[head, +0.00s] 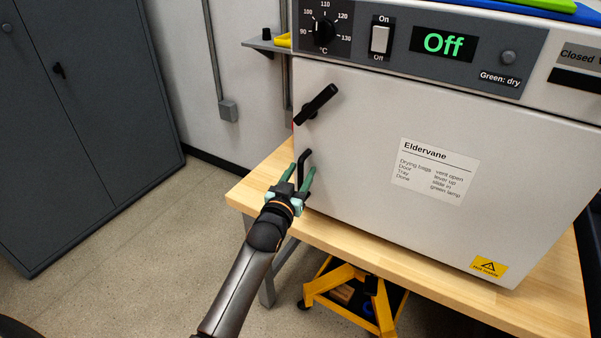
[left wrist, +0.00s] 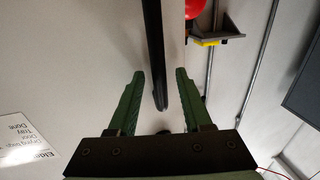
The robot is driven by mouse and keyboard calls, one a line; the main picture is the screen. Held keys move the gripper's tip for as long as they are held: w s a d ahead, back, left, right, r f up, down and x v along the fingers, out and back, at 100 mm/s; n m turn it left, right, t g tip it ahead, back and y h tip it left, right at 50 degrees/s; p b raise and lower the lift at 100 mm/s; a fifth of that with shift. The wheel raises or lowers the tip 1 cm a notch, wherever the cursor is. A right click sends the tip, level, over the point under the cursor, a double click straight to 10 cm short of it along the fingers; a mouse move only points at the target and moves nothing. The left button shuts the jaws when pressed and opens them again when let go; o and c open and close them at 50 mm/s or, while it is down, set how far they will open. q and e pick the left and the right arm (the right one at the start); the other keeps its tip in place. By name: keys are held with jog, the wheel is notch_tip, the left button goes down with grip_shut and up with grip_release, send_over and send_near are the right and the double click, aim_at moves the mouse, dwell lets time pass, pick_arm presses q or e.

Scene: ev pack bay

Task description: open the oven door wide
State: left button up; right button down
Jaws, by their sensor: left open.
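The oven's white door (head: 360,150) looks shut against the body, flat and square to the front. A black bar handle (head: 304,162) stands at the door's lower left, below a black lever (head: 316,104) tilted up to the right. My left gripper (head: 299,174) is open at the bar handle, with one green finger to each side of it. In the left wrist view, the dark handle bar (left wrist: 154,50) runs down between the parted fingers of my gripper (left wrist: 160,76). Whether a finger touches it cannot be told. My right gripper is out of view.
The oven stands on a wooden bench (head: 265,185); its display (head: 443,43) reads Off. A small grey shelf (head: 262,45) is on the wall to the left. A yellow stand (head: 335,285) is under the bench. Open floor lies before the dark cabinet (head: 80,120).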

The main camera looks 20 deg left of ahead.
pick_arm(q)
jog(key=shift+w, duration=0.15)
jog(key=shift+c, duration=0.2)
grip_shut()
dwell(1.2)
